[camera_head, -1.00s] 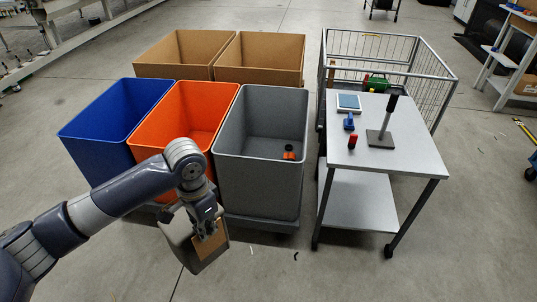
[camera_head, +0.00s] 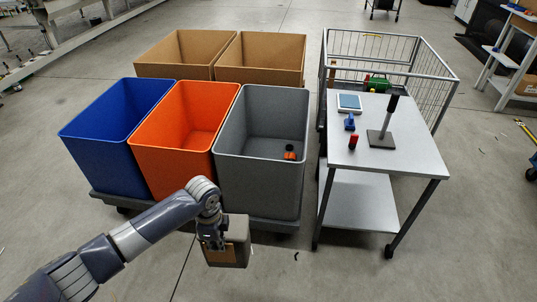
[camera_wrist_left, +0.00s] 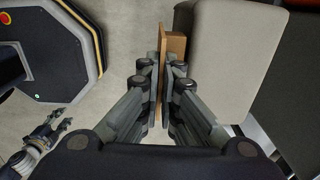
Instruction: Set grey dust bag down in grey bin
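The grey dust bag (camera_head: 241,229) is a boxy bag with a tan cardboard plate (camera_head: 220,255). My left gripper (camera_head: 215,243) is shut on that plate, and the bag hangs from it in front of the bins. In the left wrist view, the fingers (camera_wrist_left: 160,75) pinch the plate (camera_wrist_left: 174,45), with the bag (camera_wrist_left: 232,60) to their right. The grey bin (camera_head: 258,185) stands open behind the bag, right of the orange bin; the bag is outside it, below its rim in the picture. My right gripper (camera_wrist_left: 62,127) shows small in the left wrist view, its fingers apart.
A small orange and black item (camera_head: 290,153) lies in the grey bin. An orange bin (camera_head: 170,160) and a blue bin (camera_head: 105,165) stand to its left, cardboard boxes (camera_head: 260,62) behind. A grey cart (camera_head: 400,160) stands close on the right.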

